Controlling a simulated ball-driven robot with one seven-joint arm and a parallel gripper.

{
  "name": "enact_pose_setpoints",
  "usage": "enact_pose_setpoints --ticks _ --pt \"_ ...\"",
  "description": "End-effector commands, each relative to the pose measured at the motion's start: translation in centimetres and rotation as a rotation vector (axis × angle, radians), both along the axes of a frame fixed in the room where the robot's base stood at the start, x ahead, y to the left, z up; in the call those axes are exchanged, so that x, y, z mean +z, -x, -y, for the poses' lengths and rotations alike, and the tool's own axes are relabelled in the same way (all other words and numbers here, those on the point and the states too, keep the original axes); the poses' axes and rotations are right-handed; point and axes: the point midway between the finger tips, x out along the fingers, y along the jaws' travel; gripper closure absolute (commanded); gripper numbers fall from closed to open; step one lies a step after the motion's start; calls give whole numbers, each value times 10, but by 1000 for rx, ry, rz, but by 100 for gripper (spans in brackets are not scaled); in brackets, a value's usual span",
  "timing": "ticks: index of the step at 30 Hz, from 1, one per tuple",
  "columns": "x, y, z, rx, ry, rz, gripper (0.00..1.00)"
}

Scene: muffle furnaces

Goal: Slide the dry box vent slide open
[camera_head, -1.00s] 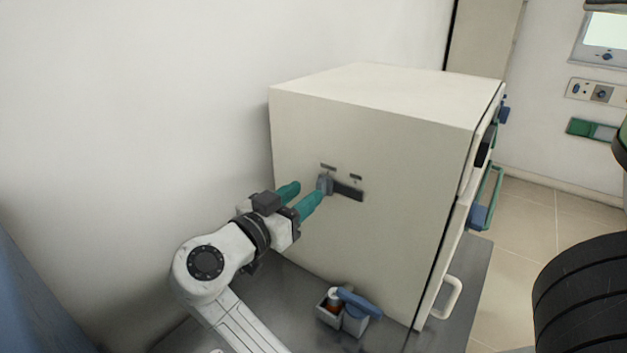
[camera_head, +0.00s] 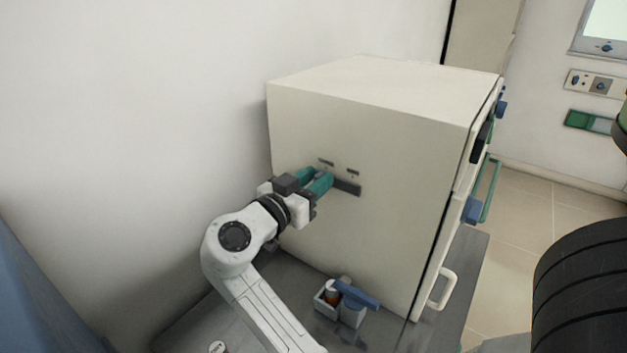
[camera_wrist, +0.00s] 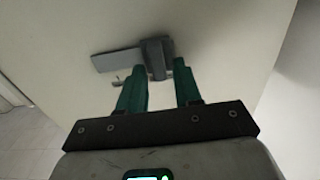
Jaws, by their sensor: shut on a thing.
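The dry box (camera_head: 380,135) is a large cream cabinet standing on a grey bench. The vent slide on its side wall has a dark grey track (camera_head: 347,187) and a grey knob (camera_wrist: 156,57). In the wrist view the track plate (camera_wrist: 115,60) extends to the left of the knob. My gripper (camera_head: 318,179) is at the knob, with its teal fingers on either side of it. It is shut on the knob, which the fingers mostly hide in the head view.
A small open box (camera_head: 327,299) with a blue-handled item (camera_head: 356,294) lies on the bench (camera_head: 295,290) below the vent. A white wall (camera_head: 150,110) stands close behind my arm. The box's front has a white handle (camera_head: 443,288).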

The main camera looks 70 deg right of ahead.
Motion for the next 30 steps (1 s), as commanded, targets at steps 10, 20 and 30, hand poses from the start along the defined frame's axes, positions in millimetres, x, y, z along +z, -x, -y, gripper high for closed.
enact_pose_setpoints --ticks 10,20,30 --pt "0 0 0 0 1 0 100" --pt "-4 34 -9 0 2 4 100" --pt "0 63 -17 -3 0 1 100"
